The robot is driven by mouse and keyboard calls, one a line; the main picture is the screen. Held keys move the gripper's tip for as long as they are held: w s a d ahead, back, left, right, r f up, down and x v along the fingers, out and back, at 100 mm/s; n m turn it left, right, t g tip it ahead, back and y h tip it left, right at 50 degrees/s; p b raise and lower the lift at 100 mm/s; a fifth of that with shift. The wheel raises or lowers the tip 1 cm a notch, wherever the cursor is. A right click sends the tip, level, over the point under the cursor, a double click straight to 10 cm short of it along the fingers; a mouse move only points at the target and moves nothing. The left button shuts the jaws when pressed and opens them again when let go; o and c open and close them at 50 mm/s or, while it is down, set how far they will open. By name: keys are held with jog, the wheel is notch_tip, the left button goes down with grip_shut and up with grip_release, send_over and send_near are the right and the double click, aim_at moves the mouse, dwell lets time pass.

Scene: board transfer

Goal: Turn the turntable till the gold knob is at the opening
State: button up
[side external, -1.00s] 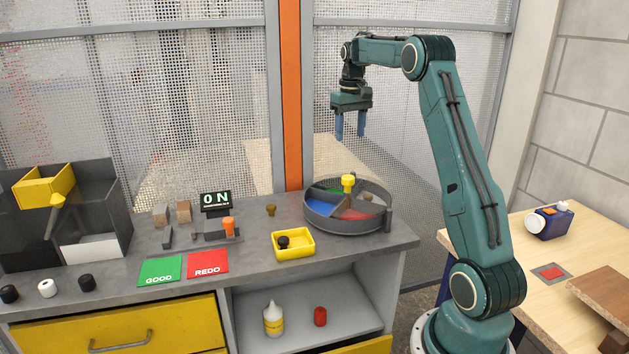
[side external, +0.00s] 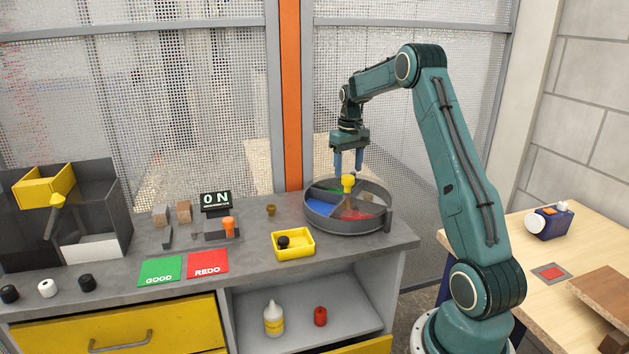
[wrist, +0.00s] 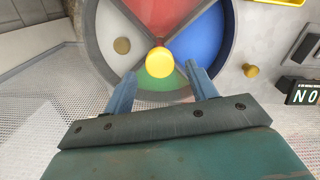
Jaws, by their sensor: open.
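The turntable (side external: 318,217) is a round grey-walled dish on the bench, with blue, green, red and grey sectors. A yellow post (side external: 348,184) rises at its centre and also shows in the wrist view (wrist: 159,62). A pale, dull-gold round piece (wrist: 122,45) lies in the grey sector, on the left in the wrist view. I cannot clearly make out the opening in the wall. My gripper (side external: 349,166) is open and empty, pointing down just above the yellow post. In the wrist view its fingertips (wrist: 161,72) lie either side of the post.
A gold knob (side external: 270,209) stands on the bench outside the turntable. A yellow tray (side external: 305,253) with a black piece sits in front and left. Mesh fencing (side external: 400,110) rises behind the bench.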

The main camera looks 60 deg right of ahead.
aim_at(348, 177)
jog(key=shift+f, duration=1.55)
jog(key=shift+c, duration=0.3)
grip_shut()
